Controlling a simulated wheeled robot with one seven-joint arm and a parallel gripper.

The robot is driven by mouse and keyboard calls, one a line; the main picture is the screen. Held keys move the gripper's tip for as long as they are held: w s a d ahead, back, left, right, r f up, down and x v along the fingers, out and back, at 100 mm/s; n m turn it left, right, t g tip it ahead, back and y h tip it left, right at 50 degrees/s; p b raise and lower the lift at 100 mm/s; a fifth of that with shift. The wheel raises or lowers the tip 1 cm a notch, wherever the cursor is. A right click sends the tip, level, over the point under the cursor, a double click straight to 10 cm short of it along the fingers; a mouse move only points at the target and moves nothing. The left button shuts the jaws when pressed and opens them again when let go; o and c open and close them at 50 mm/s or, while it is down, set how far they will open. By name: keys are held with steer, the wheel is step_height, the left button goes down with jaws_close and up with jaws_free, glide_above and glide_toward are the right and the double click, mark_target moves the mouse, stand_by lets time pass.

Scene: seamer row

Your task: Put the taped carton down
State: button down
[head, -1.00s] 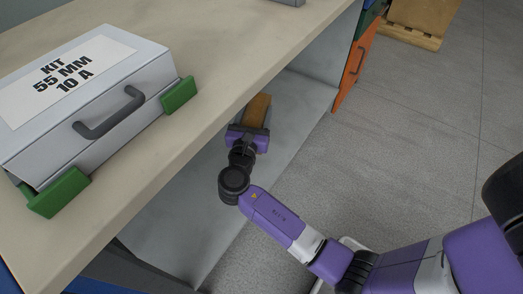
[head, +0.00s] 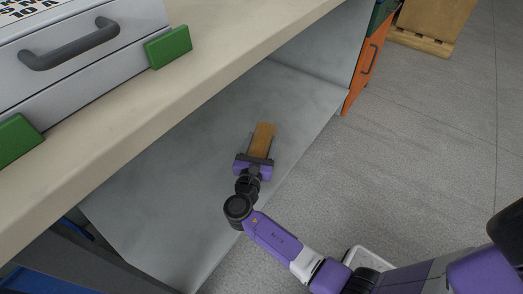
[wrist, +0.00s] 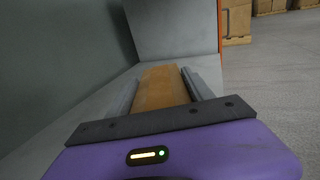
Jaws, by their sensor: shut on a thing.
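The taped carton (head: 263,135) is a narrow brown box. My gripper (head: 259,149) is shut on it, with a finger along each long side. The carton points away from the gripper, over the grey lower shelf (head: 180,175) under the worktop. In the wrist view the carton (wrist: 162,88) lies between the two grey fingers, its top face showing and its far end reaching past them. Its underside is hidden, so I cannot tell whether it touches the shelf.
The worktop (head: 190,85) overhangs the shelf and holds a grey kit case (head: 90,60) between green blocks. An orange panel (head: 366,62) stands at the shelf's far end. The shelf around the carton is bare. Open floor lies to the right.

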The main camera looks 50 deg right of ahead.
steer(key=shift+f+b, duration=0.6)
steer(key=shift+f, duration=0.85)
steer(key=shift+f, duration=0.1)
steer(key=shift+f, duration=0.1)
steer(key=shift+c, duration=2)
jaws_free()
